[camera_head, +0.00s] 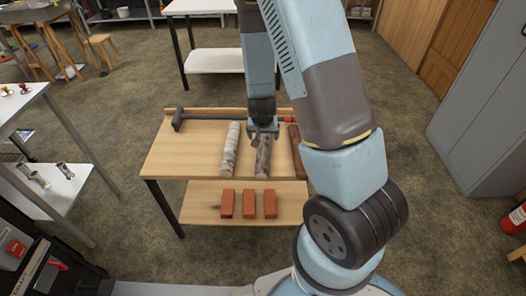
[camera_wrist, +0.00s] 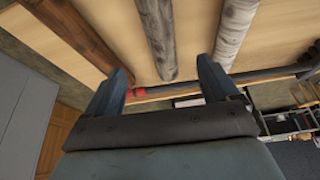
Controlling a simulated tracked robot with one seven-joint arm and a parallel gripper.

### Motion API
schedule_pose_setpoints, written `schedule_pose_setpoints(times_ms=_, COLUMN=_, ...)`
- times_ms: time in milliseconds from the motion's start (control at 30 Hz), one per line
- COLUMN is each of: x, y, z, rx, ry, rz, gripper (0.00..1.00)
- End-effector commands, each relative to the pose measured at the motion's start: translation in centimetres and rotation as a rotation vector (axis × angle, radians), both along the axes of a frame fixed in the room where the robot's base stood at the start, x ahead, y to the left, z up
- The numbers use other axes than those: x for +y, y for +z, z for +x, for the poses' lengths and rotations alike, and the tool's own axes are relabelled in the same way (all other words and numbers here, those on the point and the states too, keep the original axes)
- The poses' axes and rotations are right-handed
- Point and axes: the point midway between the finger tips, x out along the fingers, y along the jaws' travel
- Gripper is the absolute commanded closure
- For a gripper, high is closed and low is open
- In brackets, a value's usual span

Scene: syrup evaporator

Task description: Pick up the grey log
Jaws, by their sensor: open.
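The grey log (camera_head: 263,160) lies on the upper wooden top of the table, between a pale whitish log and a brown log. My gripper (camera_head: 262,131) is over the far end of the grey log, pointing down, and hides part of it. In the wrist view my gripper (camera_wrist: 165,68) is open, its two fingers spread apart with nothing held between them. The grey log (camera_wrist: 157,35) there runs up from between the fingertips, with its near end in the gap. Whether the fingers reach down beside it, I cannot tell.
The pale log (camera_head: 230,147) lies left of the grey log and the brown log (camera_head: 297,150) right. A long-handled hammer (camera_head: 205,115) lies along the table's back. Several bricks (camera_head: 249,203) stand on the lower shelf. A grey cabinet (camera_head: 478,120) stands far right.

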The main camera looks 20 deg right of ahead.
Motion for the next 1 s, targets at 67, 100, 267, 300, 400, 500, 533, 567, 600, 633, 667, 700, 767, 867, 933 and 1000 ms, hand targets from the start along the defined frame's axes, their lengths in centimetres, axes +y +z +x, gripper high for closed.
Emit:
schedule_pose_setpoints(times_ms=67, x=-0.1, y=-0.6, z=0.2, rx=0.000, ry=-0.001, rz=-0.003, gripper=0.12)
schedule_pose_setpoints(times_ms=100, x=-0.2, y=-1.0, z=0.3, rx=0.000, ry=-0.001, rz=-0.003, gripper=0.12)
schedule_pose_setpoints(times_ms=267, x=-0.5, y=-2.8, z=0.9, rx=0.002, ry=-0.002, rz=-0.002, gripper=0.12)
schedule_pose_setpoints(times_ms=300, x=-0.5, y=-3.2, z=1.1, rx=0.002, ry=-0.001, rz=-0.002, gripper=0.12)
schedule_pose_setpoints(times_ms=400, x=-0.7, y=-4.3, z=1.6, rx=0.001, ry=0.000, rz=-0.002, gripper=0.12)
schedule_pose_setpoints(times_ms=500, x=-0.9, y=-5.5, z=2.0, rx=0.002, ry=-0.002, rz=-0.001, gripper=0.12)
schedule_pose_setpoints(times_ms=533, x=-0.9, y=-5.9, z=2.1, rx=0.003, ry=-0.001, rz=-0.001, gripper=0.12)
schedule_pose_setpoints(times_ms=567, x=-0.9, y=-6.2, z=2.3, rx=0.002, ry=-0.001, rz=-0.001, gripper=0.12)
schedule_pose_setpoints(times_ms=600, x=-0.9, y=-6.6, z=2.5, rx=0.000, ry=0.001, rz=-0.001, gripper=0.12)
schedule_pose_setpoints(times_ms=633, x=-1.0, y=-6.8, z=2.6, rx=0.000, ry=0.001, rz=-0.001, gripper=0.12)
schedule_pose_setpoints(times_ms=667, x=-1.0, y=-7.1, z=2.6, rx=0.001, ry=0.000, rz=-0.002, gripper=0.12)
schedule_pose_setpoints(times_ms=700, x=-1.1, y=-7.4, z=2.7, rx=0.002, ry=0.000, rz=-0.002, gripper=0.12)
schedule_pose_setpoints(times_ms=767, x=-1.1, y=-7.7, z=2.8, rx=0.000, ry=0.001, rz=-0.001, gripper=0.12)
schedule_pose_setpoints(times_ms=867, x=-1.1, y=-7.9, z=3.0, rx=0.000, ry=0.001, rz=-0.001, gripper=0.12)
schedule_pose_setpoints(times_ms=933, x=-1.1, y=-8.2, z=3.0, rx=0.001, ry=0.001, rz=-0.002, gripper=0.12)
schedule_pose_setpoints(times_ms=1000, x=-1.1, y=-8.6, z=3.1, rx=0.001, ry=0.001, rz=-0.002, gripper=0.12)
